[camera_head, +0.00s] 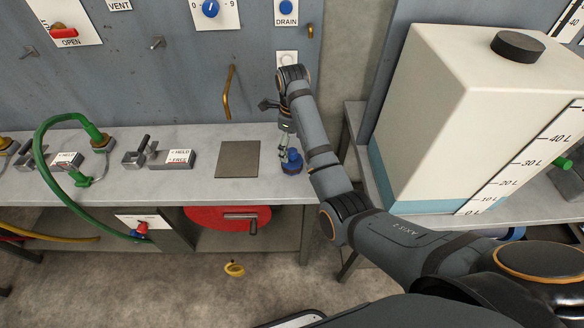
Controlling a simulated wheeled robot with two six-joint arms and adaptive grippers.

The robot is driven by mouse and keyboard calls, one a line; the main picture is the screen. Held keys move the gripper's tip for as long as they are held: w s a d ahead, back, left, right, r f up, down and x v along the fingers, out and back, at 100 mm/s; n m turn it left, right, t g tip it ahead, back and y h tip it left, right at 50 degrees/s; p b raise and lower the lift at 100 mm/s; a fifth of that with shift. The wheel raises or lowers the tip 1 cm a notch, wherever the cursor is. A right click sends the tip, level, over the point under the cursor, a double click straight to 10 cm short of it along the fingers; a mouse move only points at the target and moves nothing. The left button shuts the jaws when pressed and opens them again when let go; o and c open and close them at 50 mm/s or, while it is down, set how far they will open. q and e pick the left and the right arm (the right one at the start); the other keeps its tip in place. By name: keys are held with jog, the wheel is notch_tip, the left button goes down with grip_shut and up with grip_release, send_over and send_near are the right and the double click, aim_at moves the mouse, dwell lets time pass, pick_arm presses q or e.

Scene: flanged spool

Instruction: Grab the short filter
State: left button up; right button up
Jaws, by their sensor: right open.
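A small, dark blue, round object (292,163) stands on the grey bench at its right end; it may be the short filter, but I cannot tell for sure. My right gripper (286,150) points down at this object from above, with its fingers over or beside it. The gripper is open. It is small in the view and covers part of the object, so I cannot tell whether the fingers touch it. My left gripper is out of view.
A dark square plate (237,159) lies on the bench left of the gripper. Metal fixtures (150,153) and a green hose (62,118) are further left. A large white tank (440,110) stands right of my arm. A red reel (212,218) is below the bench.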

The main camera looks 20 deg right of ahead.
aim_at(292, 160)
notch_tip(292, 160, down, 2)
jog(key=shift+b, duration=0.35)
notch_tip(292, 160, down, 2)
jog(key=shift+s+f+b, duration=0.1)
jog(key=shift+b, duration=0.95)
notch_tip(292, 160, down, 3)
jog(key=shift+a+r+p, duration=0.1)
jog(key=shift+r+p, duration=0.05)
jog(key=shift+p, duration=0.4)
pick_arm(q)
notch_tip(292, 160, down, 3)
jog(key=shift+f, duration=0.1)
pick_arm(e)
jog(key=c, duration=1.2)
